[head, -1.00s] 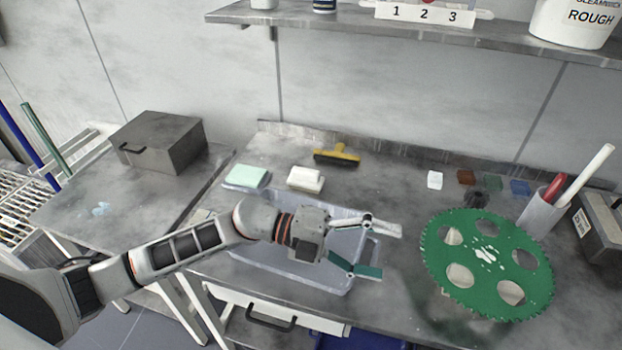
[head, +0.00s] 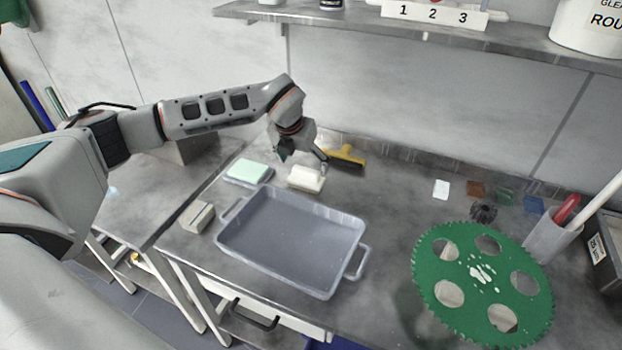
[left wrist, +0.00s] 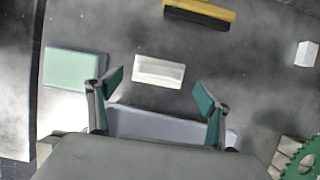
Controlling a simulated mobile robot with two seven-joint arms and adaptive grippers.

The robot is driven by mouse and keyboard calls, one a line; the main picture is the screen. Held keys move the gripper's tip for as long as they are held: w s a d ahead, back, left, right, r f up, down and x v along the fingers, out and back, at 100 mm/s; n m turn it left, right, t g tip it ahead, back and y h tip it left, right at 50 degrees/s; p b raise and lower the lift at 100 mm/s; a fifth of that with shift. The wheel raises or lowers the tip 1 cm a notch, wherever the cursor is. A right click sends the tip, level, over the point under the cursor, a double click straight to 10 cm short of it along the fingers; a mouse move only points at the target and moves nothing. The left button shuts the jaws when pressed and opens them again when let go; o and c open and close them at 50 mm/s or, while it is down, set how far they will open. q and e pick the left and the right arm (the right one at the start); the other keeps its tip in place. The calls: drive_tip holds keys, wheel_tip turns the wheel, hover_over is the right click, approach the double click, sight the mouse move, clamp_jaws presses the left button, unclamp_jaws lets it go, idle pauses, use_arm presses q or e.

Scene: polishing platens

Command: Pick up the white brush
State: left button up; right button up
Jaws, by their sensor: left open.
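The white brush (head: 306,180) is a small white block lying on the grey bench, behind the grey tray. It also shows in the left wrist view (left wrist: 158,72), ahead of and between my open fingertips. My left gripper (head: 303,160) is open and empty, above the brush in the head view, with its fingers pointing down. In the left wrist view its two green-padded fingers (left wrist: 159,91) are spread wide, with the brush apart from both. My right gripper is not in view.
A mint-green block (head: 248,171) lies left of the brush. A yellow and black squeegee-like tool (head: 346,157) lies behind it to the right. The empty grey tray (head: 358,262) is in front. A shelf (head: 360,22) hangs above.

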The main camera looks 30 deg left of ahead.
sight(305, 170)
use_arm(q)
drive_tip(key=x, duration=0.6)
drive_tip(key=shift+s+f, duration=0.15)
drive_tip(key=shift+f, duration=0.15)
drive_tip(key=shift+r, duration=0.1)
drive_tip(key=c, duration=1.2)
